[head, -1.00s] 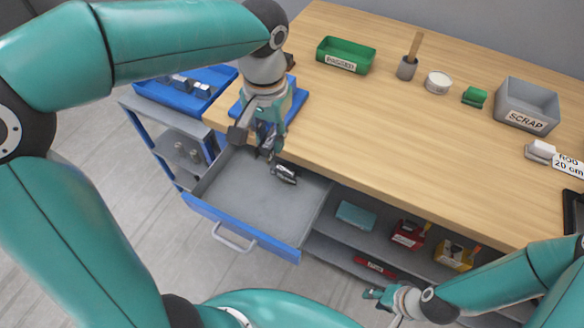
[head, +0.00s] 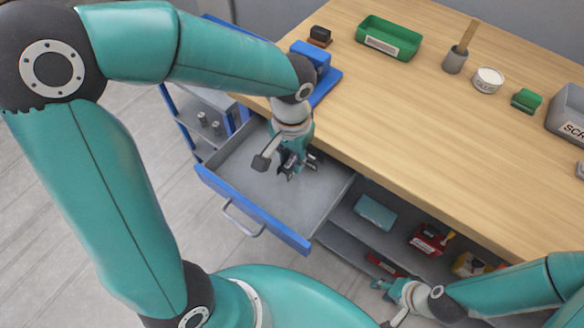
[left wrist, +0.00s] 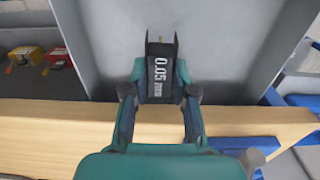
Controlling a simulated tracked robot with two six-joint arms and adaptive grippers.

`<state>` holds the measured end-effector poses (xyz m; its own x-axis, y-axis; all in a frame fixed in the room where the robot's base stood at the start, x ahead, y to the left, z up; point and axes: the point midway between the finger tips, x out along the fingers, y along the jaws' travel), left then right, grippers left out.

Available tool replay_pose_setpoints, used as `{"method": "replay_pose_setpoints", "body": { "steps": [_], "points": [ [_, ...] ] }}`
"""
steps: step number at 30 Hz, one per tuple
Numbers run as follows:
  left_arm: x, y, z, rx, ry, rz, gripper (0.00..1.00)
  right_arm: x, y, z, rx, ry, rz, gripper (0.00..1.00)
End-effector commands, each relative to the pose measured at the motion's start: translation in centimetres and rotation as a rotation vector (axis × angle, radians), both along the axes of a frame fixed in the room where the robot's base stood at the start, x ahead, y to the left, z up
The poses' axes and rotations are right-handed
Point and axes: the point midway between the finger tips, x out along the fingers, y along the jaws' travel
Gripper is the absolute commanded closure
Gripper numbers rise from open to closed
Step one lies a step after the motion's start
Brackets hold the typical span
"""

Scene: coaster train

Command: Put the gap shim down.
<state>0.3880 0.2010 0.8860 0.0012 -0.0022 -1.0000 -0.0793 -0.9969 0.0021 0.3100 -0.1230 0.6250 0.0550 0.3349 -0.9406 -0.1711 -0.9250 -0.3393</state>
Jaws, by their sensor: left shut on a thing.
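My left gripper (head: 291,170) is shut on the gap shim, low over the open drawer (head: 243,190), near its bench side. In the left wrist view the gap shim (left wrist: 160,76) is a dark strip marked "0.05 mm", held between the two fingers of the left gripper (left wrist: 160,92). Grey drawer floor shows behind it; I cannot tell whether the shim touches the floor. In the head view the shim is mostly hidden by the gripper. My right gripper (head: 381,288) is at the lower right, by the shelves, and its fingers are too small to judge.
The wooden bench (head: 420,130) overhangs the drawer's back. It carries a blue stand (head: 318,75), a green tray (head: 388,38), a cup, a white tub and a grey scrap bin (head: 568,112). The visible drawer floor looks clear.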

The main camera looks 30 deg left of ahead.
Motion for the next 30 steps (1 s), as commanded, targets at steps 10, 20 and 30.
{"method": "replay_pose_setpoints", "body": {
  "steps": [10,20,30],
  "points": [
    [-0.1,0.0,-3.8,0.001,0.003,0.001,1.00,0.0,0.0,-0.4,0.000,0.000,0.000,0.63],
    [0.0,0.0,-4.7,0.000,-0.001,-0.001,1.00,0.0,0.0,-0.5,0.000,0.000,0.000,0.63],
    [0.0,0.0,-4.9,0.000,0.000,-0.001,0.49,0.0,0.0,-0.7,0.000,0.000,0.000,0.63]
  ]
}}
